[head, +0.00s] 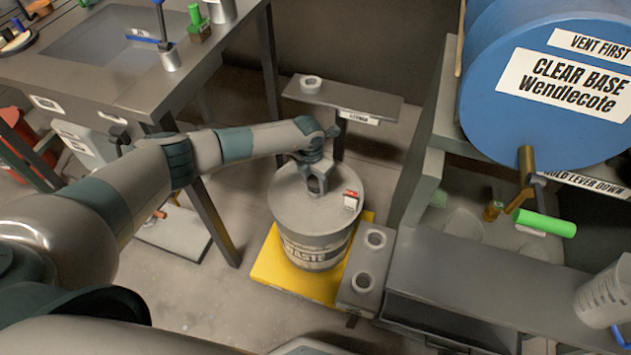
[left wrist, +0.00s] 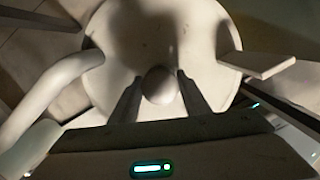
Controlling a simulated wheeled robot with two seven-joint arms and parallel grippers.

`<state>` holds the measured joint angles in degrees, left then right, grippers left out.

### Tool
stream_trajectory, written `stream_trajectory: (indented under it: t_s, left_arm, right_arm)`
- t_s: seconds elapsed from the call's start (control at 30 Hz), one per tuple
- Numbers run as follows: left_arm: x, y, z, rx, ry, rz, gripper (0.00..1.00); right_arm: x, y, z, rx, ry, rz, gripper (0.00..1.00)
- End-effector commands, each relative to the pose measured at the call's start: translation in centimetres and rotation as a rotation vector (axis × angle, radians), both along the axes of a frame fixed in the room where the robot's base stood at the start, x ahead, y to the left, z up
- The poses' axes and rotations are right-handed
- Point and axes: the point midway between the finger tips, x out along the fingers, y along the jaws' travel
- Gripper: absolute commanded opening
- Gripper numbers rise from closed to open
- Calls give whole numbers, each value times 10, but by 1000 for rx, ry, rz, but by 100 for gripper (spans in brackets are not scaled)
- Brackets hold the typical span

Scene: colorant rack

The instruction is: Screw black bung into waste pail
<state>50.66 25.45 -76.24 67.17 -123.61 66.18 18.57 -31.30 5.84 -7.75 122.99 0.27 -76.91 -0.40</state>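The waste pail (head: 318,248) is a grey drum with a "WASTE" label, standing on a yellow base. My left gripper (head: 317,190) is over the middle of its grey lid (head: 290,205), pointing down. In the left wrist view, the two fingers (left wrist: 160,90) stand apart, one on each side of a pale round knob-like thing (left wrist: 160,86). I cannot tell whether they touch it or whether it is the bung. The pale lid (left wrist: 150,30) lies behind it. No clearly black bung shows. My right gripper is out of view.
A red and white tag (head: 351,200) is on the lid's right side. A grey block with two round holders (head: 360,268) stands right of the pail. Behind is a small shelf (head: 370,104) with a pale cup (head: 310,83). A blue drum (head: 500,90) is at right.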

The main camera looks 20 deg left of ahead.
Motion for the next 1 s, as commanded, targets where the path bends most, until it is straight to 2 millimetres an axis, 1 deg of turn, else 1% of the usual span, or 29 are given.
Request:
stream_trajectory:
  t_s: [0.27, 0.47, 0.67, 1.0]
  left_arm:
    - [0, 0, 0, 0, 0, 0, 55]
    - [0, 0, 1, 0, 1, 35, 55]
    - [-1, -1, 3, 0, 1, 176, 55]
    - [-1, -1, 3, 0, 1, 481, 55]
  right_arm:
    - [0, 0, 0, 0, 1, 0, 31]
    - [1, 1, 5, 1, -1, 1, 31]
    - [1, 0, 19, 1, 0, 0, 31]
    - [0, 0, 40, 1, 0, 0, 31]
